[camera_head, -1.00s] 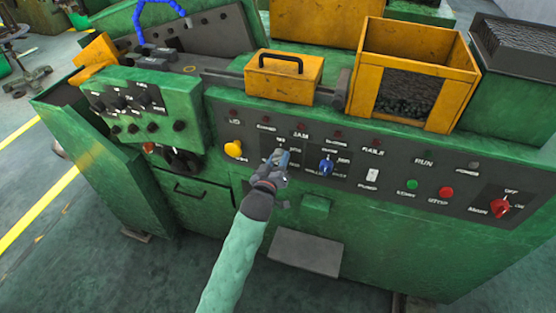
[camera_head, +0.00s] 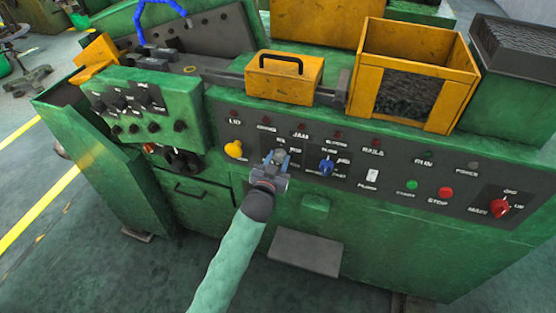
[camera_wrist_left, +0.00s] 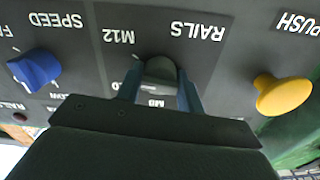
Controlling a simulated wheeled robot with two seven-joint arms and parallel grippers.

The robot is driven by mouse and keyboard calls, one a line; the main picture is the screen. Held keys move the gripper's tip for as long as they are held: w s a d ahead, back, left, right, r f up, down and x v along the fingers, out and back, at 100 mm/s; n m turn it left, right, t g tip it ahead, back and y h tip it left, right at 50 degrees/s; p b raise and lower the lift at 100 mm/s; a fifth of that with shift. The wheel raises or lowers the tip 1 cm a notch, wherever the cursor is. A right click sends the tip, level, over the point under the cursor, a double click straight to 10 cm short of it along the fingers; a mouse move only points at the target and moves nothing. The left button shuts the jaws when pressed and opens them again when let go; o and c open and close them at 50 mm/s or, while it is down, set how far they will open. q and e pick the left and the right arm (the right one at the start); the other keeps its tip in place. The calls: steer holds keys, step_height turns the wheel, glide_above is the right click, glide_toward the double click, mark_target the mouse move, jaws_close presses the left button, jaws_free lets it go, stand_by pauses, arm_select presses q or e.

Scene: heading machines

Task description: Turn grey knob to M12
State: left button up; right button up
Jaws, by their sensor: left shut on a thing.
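The grey knob (camera_wrist_left: 160,70) sits on the dark control panel, between the two fingers of my left gripper (camera_wrist_left: 160,90). The fingers are closed against its sides. The M12 label (camera_wrist_left: 118,37) shows upside down in the wrist view, up and left of the knob, with RAILS up and right. A partly covered label lies below the knob. I cannot tell exactly which mark the knob points to. In the head view my left gripper (camera_head: 276,160) hides most of the knob. My right gripper is not in view.
A blue knob (camera_head: 326,165) is close on the right of the gripper, and a yellow push button (camera_head: 233,149) is on the left. Green and red buttons (camera_head: 446,192) and a red switch (camera_head: 500,207) are further right. A yellow handled box (camera_head: 284,78) stands above the panel.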

arm_select(q)
steer(key=m, duration=0.3)
steer(key=shift+m, duration=0.7)
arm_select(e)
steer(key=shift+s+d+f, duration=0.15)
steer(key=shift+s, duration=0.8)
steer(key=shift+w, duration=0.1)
arm_select(q)
steer(key=o, duration=1)
